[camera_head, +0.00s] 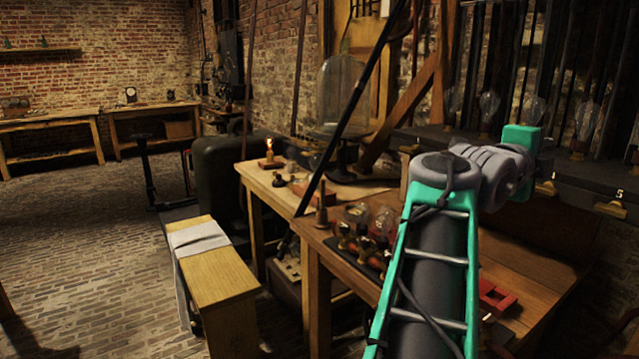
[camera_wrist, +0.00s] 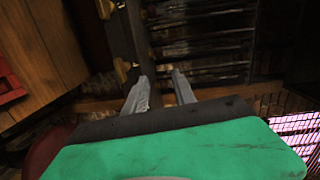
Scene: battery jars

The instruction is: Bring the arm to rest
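My arm is raised over the right-hand workbench (camera_head: 540,262), and its green and grey links fill the middle right of the head view. The arm bends at a grey joint, and its far end points toward the dark rack at the back right. My gripper's fingers are hidden in the head view. In the wrist view my gripper (camera_wrist: 160,76) shows two grey fingers standing apart with nothing between them. Beyond them are a dark upright and a slatted dark structure. Whether the fingers touch anything cannot be told, but a gap seems to surround them.
A red tray (camera_head: 495,297) lies on the workbench beside my arm; it also shows in the wrist view (camera_wrist: 8,82). Glass bulbs (camera_head: 357,213) on a dark base, a glass bell jar (camera_head: 340,92) and a wooden bench (camera_head: 222,280) stand left. Brick floor (camera_head: 80,235) is open at left.

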